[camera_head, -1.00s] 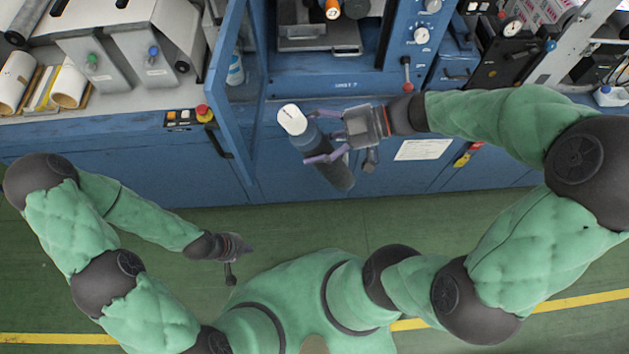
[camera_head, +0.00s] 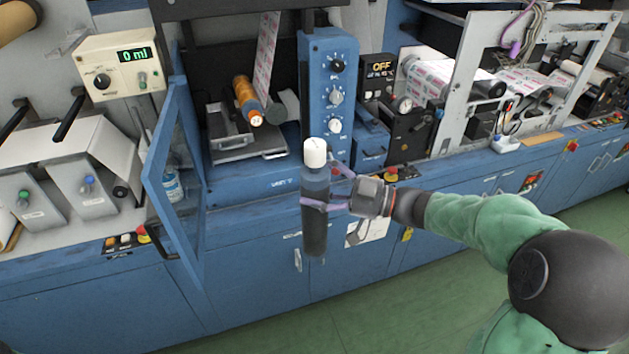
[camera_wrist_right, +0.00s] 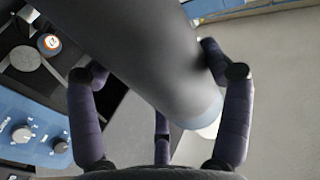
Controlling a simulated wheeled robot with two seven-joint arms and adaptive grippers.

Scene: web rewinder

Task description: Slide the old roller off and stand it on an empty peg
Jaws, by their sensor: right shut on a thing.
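The roller (camera_head: 315,190) is a dark grey cylinder with a white end (camera_head: 315,150). It hangs roughly upright in the air in front of the blue machine, white end up. My right gripper (camera_head: 323,183) is shut around its middle, coming from the right. In the right wrist view the roller (camera_wrist_right: 150,50) crosses between the gripper's purple fingers (camera_wrist_right: 158,72). Two black rods that look like pegs show at the left, a right one (camera_head: 70,115) and a left one (camera_head: 13,119); no roller is seen on them. My left gripper is out of view.
A blue framed door (camera_head: 205,225) stands open left of the roller. Behind it is a bay with an orange roller (camera_head: 248,100) and a grey metal block (camera_head: 245,145). A blue knob column (camera_head: 335,75) rises behind the held roller. A bottle (camera_head: 173,186) stands behind the door.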

